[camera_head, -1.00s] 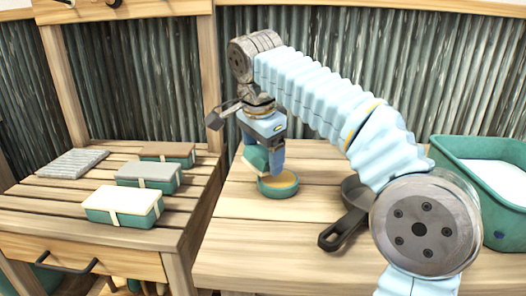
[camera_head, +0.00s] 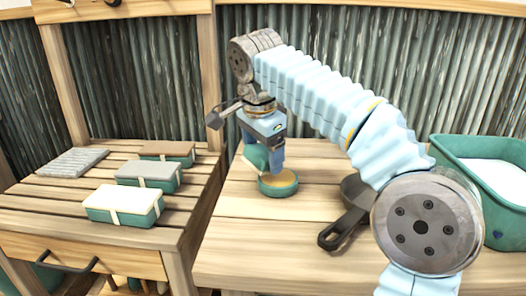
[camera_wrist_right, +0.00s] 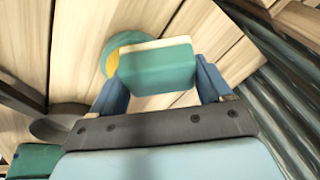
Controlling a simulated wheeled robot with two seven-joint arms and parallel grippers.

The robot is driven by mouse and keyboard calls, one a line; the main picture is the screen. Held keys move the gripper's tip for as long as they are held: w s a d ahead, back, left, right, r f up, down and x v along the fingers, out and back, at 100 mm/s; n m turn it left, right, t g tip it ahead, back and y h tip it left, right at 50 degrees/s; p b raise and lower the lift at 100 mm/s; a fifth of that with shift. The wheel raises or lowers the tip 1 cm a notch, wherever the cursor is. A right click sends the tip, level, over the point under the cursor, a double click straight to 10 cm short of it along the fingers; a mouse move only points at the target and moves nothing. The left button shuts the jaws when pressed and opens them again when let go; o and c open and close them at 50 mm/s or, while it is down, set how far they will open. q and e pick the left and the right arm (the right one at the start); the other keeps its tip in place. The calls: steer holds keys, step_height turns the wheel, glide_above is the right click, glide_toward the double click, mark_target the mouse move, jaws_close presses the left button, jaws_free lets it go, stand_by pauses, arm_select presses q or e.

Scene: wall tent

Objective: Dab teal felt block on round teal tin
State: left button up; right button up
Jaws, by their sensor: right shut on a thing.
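The round teal tin (camera_head: 279,186) with a yellow-orange inside stands on the right-hand wooden table. My right gripper (camera_head: 266,156) comes down over it from above and is shut on the teal felt block (camera_head: 252,156). In the right wrist view the block (camera_wrist_right: 156,71) sits between the two blue fingers (camera_wrist_right: 160,80) and covers part of the tin (camera_wrist_right: 113,54). The block has a pale layer along one edge. It is at the tin's left rim in the head view; whether they touch I cannot tell. My left gripper is not in view.
A dark pan (camera_head: 343,228) lies right of the tin, partly behind my right arm. A teal tub (camera_head: 497,206) stands at far right. Several strapped teal blocks and a grey ribbed pad (camera_head: 73,163) lie on the left slatted table (camera_head: 57,199). Corrugated metal wall (camera_head: 140,90) closes the back.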

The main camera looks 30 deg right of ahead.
mark_target(264, 149)
steer(key=shift+f+b, duration=0.5)
steer(key=shift+f, duration=0.1)
stand_by(0.5)
steer(key=shift+f, duration=0.1)
stand_by(0.9)
step_height(264, 149, up, 5)
steer(key=p, duration=0.5)
steer(key=shift+r, duration=1.05)
